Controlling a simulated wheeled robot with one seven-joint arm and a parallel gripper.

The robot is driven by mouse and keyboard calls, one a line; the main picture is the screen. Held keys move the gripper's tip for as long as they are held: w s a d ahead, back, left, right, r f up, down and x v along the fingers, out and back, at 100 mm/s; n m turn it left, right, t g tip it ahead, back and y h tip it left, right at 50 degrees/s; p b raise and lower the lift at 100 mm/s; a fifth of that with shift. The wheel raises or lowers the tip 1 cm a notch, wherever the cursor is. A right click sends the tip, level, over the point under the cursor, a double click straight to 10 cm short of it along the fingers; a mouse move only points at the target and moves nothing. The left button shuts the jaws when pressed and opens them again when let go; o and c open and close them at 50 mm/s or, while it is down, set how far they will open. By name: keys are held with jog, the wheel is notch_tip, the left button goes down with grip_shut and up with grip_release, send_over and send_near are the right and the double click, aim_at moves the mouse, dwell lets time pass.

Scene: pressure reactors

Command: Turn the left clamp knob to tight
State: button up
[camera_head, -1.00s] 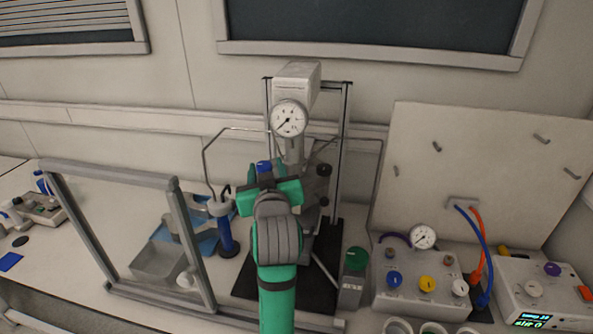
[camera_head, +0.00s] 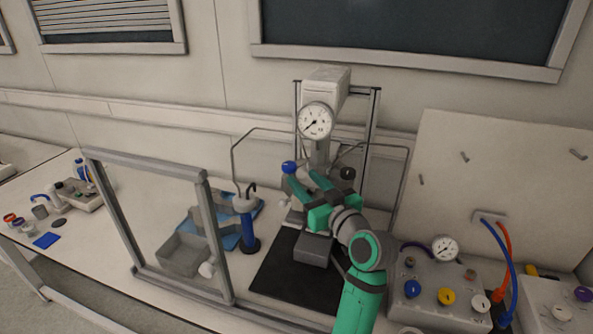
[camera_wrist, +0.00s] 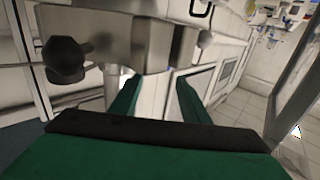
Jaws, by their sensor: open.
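The reactor stands on a black base (camera_head: 270,280), with a round gauge (camera_head: 315,122) at its top. A blue knob (camera_head: 289,167) shows at the left of the reactor head and a dark knob (camera_head: 347,173) at the right. I cannot tell for sure which knob is the left clamp knob. My gripper (camera_head: 305,181) is open and empty in front of the reactor head, its fingers close to the blue knob. In the wrist view, the open fingers (camera_wrist: 157,90) are below a metal body (camera_wrist: 110,35) with a dark knob (camera_wrist: 67,60) at left and a small grey knob (camera_wrist: 205,38) at right. Contact is unclear.
A clear-paned frame (camera_head: 213,240) stands to the left, with a grey bin (camera_head: 182,255) behind it. A blue-bodied stand (camera_head: 248,235) is just left of the reactor. A control box (camera_head: 440,290) with a gauge and coloured knobs stands at right.

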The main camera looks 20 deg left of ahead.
aim_at(289, 169)
jog(key=x, duration=0.6)
jog(key=shift+w+a, duration=0.2)
jog(key=c, duration=0.8)
jog(key=shift+s+f+m+t+h, duration=0.1)
jog(key=shift+m+t+h, duration=0.2)
jog(key=shift+h, duration=0.1)
jog(key=shift+s+a+m+t+h, duration=0.1)
jog(key=shift+a+m+t+h, duration=0.1)
jog(key=shift+m+t+h, duration=0.55)
jog(key=shift+s+a+m+t+h, duration=0.15)
jog(key=shift+m+t+h, duration=0.25)
jog(key=shift+h, duration=0.5)
jog(key=shift+a+m+t+h, duration=0.2)
jog(key=shift+m+t+h, duration=0.25)
jog(key=shift+m+h, duration=0.35)
jog(key=shift+a+m+t+h, duration=0.1)
jog(key=shift+m+t+h, duration=0.2)
jog(key=shift+m+h, duration=0.45)
jog(key=shift+h, duration=0.6)
jog(key=o, duration=0.8)
